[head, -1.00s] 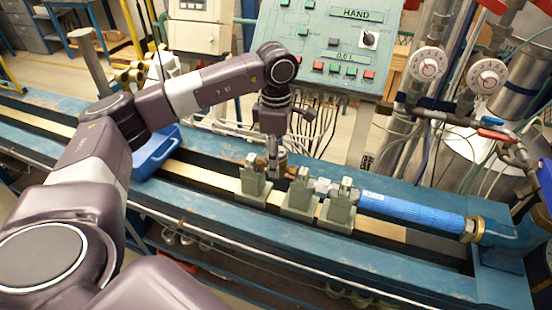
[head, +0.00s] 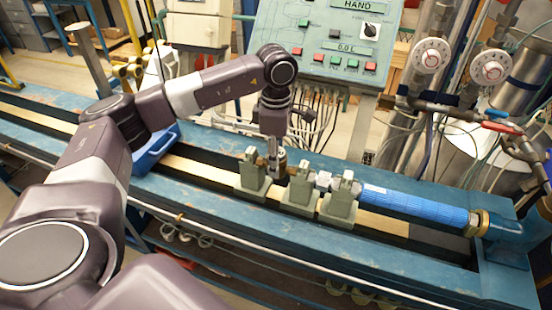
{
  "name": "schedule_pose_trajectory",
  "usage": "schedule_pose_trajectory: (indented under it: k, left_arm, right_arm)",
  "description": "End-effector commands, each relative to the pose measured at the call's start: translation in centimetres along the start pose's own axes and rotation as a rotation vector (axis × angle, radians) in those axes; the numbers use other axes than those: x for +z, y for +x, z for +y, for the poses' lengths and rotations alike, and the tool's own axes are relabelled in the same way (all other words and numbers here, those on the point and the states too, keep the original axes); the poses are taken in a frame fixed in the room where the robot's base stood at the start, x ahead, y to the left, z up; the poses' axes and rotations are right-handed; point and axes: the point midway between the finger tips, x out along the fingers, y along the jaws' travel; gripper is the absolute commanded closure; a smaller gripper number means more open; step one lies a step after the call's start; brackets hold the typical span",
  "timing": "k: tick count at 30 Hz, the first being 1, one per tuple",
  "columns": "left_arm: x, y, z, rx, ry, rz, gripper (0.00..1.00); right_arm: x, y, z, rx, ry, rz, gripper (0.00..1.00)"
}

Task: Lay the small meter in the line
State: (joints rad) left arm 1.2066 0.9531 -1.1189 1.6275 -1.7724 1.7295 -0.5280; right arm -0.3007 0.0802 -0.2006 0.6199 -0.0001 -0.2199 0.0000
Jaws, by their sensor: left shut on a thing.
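My left gripper (head: 277,172) points down over the bench line, between the left grey-green support (head: 251,178) and the middle support (head: 299,196). It is shut on the small meter, of which only a little brownish metal shows; the fingers and supports hide most of it. I cannot tell whether the meter touches the supports. The right support (head: 340,206) stands close beside the middle one. Silver fittings (head: 323,181) sit between these two, and a blue pipe (head: 412,207) runs from there to a brass coupling at the right. My right gripper is not in view.
A blue bin (head: 153,150) stands on the bench (head: 200,215) left of the supports. A green control panel (head: 320,40), hanging cables and two round dials stand behind. Valves and pipes crowd the right end.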

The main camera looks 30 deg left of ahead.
Motion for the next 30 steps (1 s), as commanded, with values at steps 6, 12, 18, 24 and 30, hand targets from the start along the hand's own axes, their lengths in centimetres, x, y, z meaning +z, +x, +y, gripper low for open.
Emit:
schedule_pose_trajectory:
  k: [6, 12, 18, 24, 30]
  left_arm:
    - [0.04, -0.15, 0.04, 0.002, 0.000, -0.001, 1.00]
    - [0.03, -0.14, 0.04, 0.001, 0.000, -0.001, 1.00]
    - [0.03, 0.03, 0.03, 0.001, 0.000, -0.001, 1.00]
    - [0.03, 0.27, 0.04, 0.001, 0.000, -0.001, 1.00]
    - [0.03, 0.50, 0.04, 0.002, 0.000, -0.001, 1.00]
  right_arm:
    - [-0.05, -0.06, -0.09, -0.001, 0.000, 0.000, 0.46]
    - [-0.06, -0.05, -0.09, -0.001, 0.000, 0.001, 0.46]
    - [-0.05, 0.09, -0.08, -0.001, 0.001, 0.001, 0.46]
    - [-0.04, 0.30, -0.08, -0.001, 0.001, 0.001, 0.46]
    - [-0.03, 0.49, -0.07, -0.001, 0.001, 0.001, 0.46]
